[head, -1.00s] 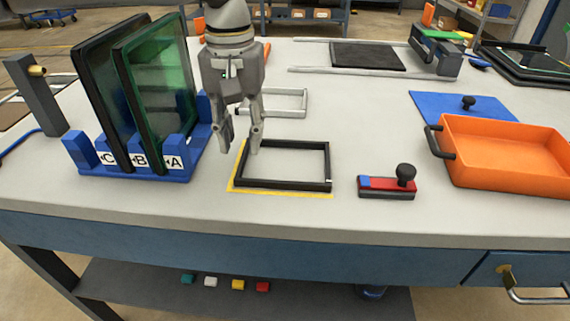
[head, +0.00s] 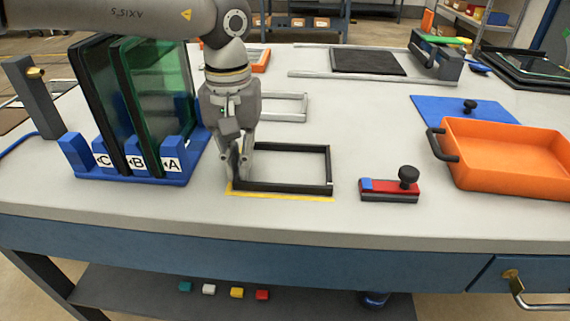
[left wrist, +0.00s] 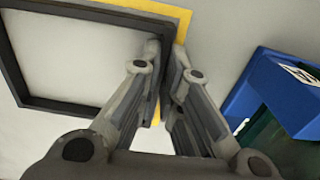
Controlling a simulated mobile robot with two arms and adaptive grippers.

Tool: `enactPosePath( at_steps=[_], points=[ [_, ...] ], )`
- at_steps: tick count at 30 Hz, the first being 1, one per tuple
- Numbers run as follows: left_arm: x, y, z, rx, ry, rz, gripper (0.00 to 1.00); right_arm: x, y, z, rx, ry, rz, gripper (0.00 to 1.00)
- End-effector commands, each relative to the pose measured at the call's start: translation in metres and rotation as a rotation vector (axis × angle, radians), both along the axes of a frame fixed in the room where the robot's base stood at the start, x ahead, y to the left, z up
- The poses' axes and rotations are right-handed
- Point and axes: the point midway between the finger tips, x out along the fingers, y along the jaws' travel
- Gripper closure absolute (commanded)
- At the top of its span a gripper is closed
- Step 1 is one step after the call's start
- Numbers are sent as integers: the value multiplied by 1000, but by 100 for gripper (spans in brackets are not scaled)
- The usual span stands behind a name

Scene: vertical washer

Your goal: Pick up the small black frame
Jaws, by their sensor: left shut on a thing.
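The small black frame (head: 290,188) lies on the grey table, on a yellow outline (head: 280,196), in the head view. My left gripper (head: 240,178) is shut on the left side bar of the frame. In the left wrist view the fingers (left wrist: 168,75) close on either side of one bar, and the rest of the black frame (left wrist: 62,106) extends to the left. The gripper hides part of the frame's left side. My right gripper is not in view.
A blue rack (head: 150,180) with dark and green glass panels stands close on the left. A red and blue block with a black knob (head: 390,190) lies to the right, before an orange tray (head: 505,160). A grey frame (head: 290,107) lies behind.

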Motion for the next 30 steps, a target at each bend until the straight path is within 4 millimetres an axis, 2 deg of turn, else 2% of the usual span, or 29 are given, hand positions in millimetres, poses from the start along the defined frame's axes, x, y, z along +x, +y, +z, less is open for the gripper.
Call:
enactPosePath(
  at_steps=[11, 14, 18, 20, 26, 30],
  points=[
    [0, 0, 5, -1, 0, 0, 100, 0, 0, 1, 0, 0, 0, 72],
    [1, -1, 13, -3, -1, 0, 100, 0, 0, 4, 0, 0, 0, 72],
    [1, 0, 35, -5, -2, 1, 100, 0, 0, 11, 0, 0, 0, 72],
    [-9, -3, 45, -4, -1, -2, 100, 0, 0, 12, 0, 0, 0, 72],
    [-47, -11, 92, -5, -2, -3, 100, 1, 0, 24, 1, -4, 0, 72],
    [-82, -19, 107, -3, -1, -5, 100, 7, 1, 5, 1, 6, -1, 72]
  ],
)
